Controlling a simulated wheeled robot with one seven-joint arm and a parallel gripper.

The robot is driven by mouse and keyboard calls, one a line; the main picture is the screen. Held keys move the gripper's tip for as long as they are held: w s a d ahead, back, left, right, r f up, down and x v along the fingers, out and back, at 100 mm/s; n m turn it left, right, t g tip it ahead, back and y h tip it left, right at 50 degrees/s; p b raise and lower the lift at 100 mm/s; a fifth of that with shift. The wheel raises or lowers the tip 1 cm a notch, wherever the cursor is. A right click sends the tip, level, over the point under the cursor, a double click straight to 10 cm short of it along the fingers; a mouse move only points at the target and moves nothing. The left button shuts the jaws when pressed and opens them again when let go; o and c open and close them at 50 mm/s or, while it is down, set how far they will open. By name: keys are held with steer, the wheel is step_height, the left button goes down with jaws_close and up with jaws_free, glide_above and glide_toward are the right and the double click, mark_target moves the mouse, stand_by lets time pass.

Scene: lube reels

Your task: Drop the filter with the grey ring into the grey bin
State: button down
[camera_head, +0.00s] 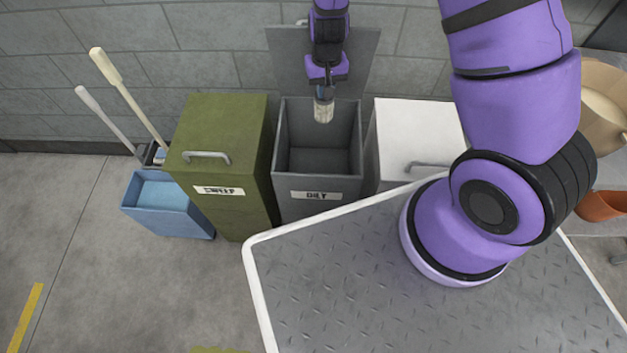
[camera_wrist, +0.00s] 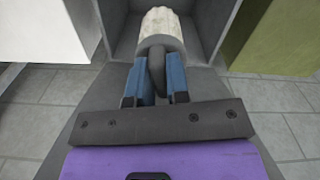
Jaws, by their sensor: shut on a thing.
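The filter (camera_head: 323,110) is a pale, ribbed cylinder with a dark end. My gripper (camera_head: 323,91) is shut on it and holds it above the open mouth of the grey bin (camera_head: 284,165), which is labelled "OILY". The bin's lid (camera_head: 357,67) stands raised at the back. In the wrist view the filter (camera_wrist: 162,27) sticks out past the blue fingers of my gripper (camera_wrist: 156,82), over the bin's inside.
A closed green bin (camera_head: 232,140) labelled "SWEEP" stands left of the grey bin. A closed white bin (camera_head: 400,135) stands right. A blue mop bucket (camera_head: 165,205) is at far left. The grey wall (camera_head: 215,50) is close behind.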

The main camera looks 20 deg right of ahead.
mark_target(324, 101)
steer(key=shift+a+f, duration=0.1)
steer(key=shift+f, duration=2.3)
steer(key=c, duration=1)
jaws_free()
steer(key=shift+r, duration=0.1)
steer(key=shift+r, duration=3.7)
